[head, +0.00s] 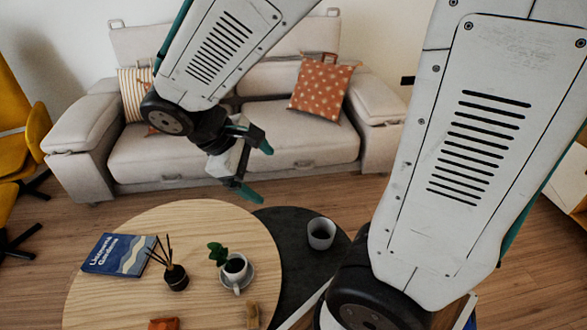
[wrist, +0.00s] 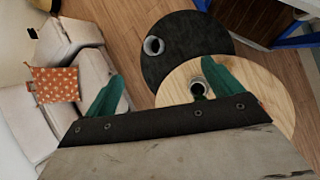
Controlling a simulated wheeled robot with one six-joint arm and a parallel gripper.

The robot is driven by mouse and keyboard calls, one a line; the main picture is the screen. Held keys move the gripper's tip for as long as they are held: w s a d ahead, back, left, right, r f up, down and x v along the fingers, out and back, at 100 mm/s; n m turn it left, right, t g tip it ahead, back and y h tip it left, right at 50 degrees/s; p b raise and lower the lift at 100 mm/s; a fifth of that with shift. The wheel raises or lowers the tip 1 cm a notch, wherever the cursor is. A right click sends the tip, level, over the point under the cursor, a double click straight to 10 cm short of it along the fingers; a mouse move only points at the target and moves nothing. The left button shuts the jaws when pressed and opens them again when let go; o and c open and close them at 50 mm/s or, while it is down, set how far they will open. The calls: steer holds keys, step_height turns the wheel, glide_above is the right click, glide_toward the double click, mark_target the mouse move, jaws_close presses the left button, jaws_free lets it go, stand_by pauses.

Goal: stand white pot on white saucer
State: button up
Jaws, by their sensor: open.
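A white pot (head: 321,233) with a dark inside stands upright on the dark round table; it also shows in the wrist view (wrist: 153,46). A second small white vessel (head: 236,268), dark inside and with green leaves at its left, stands on the wooden round table. A pale saucer (head: 249,278) shows around its base. Whether the leaves grow from this vessel is hard to tell. My gripper (head: 254,165) is open and empty, in the air above the tables and in front of the sofa. In the wrist view its fingers (wrist: 163,88) are spread apart and partly hide the wooden table.
On the wooden table (head: 190,225) are a blue book (head: 118,255), a dark reed diffuser (head: 175,276) and small orange and tan items near the front edge. The dark table (head: 290,255) has free room around the pot. A sofa (head: 235,150) stands behind.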

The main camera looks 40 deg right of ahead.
steer(key=s+a+r+m+t+y, duration=0.1)
steer(key=s+r+m+t+y, duration=0.2)
steer(key=s+r+m+y, duration=0.3)
steer(key=shift+s+r+m, duration=0.4)
steer(key=shift+s+r, duration=0.35)
steer(key=shift+s, duration=2)
steer(key=shift+a, duration=0.1)
